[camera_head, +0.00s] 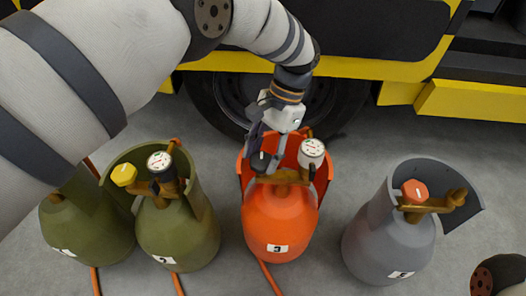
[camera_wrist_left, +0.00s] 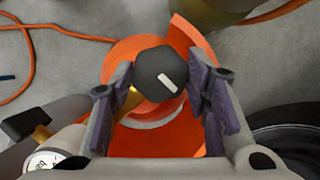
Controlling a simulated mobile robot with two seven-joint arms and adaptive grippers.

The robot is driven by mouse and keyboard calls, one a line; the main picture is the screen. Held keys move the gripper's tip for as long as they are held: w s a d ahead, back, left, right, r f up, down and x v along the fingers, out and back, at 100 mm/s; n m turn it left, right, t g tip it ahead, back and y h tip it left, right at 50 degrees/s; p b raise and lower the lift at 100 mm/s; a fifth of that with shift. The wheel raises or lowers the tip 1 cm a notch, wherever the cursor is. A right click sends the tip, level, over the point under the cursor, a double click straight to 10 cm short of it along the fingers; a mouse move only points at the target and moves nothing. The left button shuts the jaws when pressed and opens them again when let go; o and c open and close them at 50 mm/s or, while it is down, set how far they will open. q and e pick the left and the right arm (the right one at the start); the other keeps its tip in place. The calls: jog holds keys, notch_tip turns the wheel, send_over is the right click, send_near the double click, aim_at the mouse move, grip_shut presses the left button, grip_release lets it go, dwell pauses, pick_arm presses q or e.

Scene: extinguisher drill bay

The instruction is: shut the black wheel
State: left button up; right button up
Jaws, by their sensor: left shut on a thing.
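The black wheel (camera_wrist_left: 158,72) has a white mark and sits on the valve of the orange cylinder (camera_head: 279,224), labelled 3. In the head view the wheel (camera_head: 260,161) is partly hidden by my gripper. My left gripper (camera_head: 268,150) reaches down onto the valve from above. In the left wrist view its two padded fingers (camera_wrist_left: 160,98) stand on either side of the wheel, shut on it. The wheel's white mark lies at a slant in that view. My right gripper is not in view.
A white gauge (camera_head: 312,148) sits close right of the wheel. The orange collar (camera_head: 321,172) curves around the valve. Olive cylinders (camera_head: 178,232) stand left, one with a yellow wheel (camera_head: 124,175). A grey cylinder (camera_head: 388,244) with a red wheel (camera_head: 415,190) stands right. A vehicle tyre (camera_head: 345,105) is behind.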

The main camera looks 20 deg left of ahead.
pick_arm(q)
jog(key=shift+m, duration=0.3)
dwell(0.4)
jog(key=o, duration=1.2)
jog(key=v, duration=1.2)
jog(key=shift+s+d, duration=0.1)
jog(key=shift+d, duration=0.05)
